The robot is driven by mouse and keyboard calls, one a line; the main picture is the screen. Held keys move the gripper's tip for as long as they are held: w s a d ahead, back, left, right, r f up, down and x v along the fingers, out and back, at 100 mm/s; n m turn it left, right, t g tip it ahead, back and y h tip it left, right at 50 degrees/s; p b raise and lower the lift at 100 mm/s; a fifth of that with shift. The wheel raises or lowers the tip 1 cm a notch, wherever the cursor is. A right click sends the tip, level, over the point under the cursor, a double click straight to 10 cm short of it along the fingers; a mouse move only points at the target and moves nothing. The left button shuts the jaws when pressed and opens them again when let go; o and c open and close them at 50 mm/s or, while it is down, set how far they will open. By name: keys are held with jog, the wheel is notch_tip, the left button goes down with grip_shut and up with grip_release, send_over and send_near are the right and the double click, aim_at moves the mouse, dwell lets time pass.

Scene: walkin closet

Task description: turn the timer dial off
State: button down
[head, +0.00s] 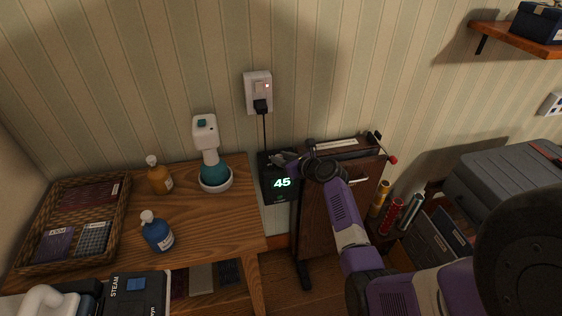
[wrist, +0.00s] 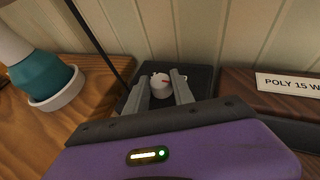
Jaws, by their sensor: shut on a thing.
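In the head view my gripper (head: 284,160) is at the timer's top, and the dial is hidden there.
A teal and white device (head: 214,172) stands on the table (head: 205,225) to the left. The dark press (head: 325,215) stands close on the right.

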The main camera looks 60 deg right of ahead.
jog(key=n+y+b, duration=0.1)
jog(key=n+y, duration=0.1)
jog(key=d+n+t+y+b, duration=0.1)
jog(key=n+y+b, duration=0.1)
jog(key=y, duration=0.1)
jog(key=shift+f+n, duration=0.1)
jog(key=shift+n, duration=0.2)
jog(key=n+y+b, duration=0.3)
jog(key=y+b, duration=0.1)
jog(key=shift+d+f, duration=0.1)
jog(key=n+g+y+b, duration=0.1)
jog(key=y+b, duration=0.1)
jog(key=b, duration=0.2)
jog(key=n+g+y+b, duration=0.1)
jog(key=n+b, duration=0.1)
jog(key=b, duration=0.3)
jog(key=shift+d+f+n+y, duration=0.1)
jog(key=shift+f+n+y, duration=0.1)
jog(key=shift+n+y, duration=0.15)
jog(key=shift+b, duration=0.65)
jog(key=shift+w+r+n+g+y+b, duration=0.15)
jog(key=shift+n+g+y+b, duration=0.4)
jog(key=shift+b, duration=1.05)
jog(key=shift+s+r+n+g+y+b, duration=0.1)
jog(key=shift+n+g+y+b, duration=0.35)
jog(key=shift+b, duration=1.15)
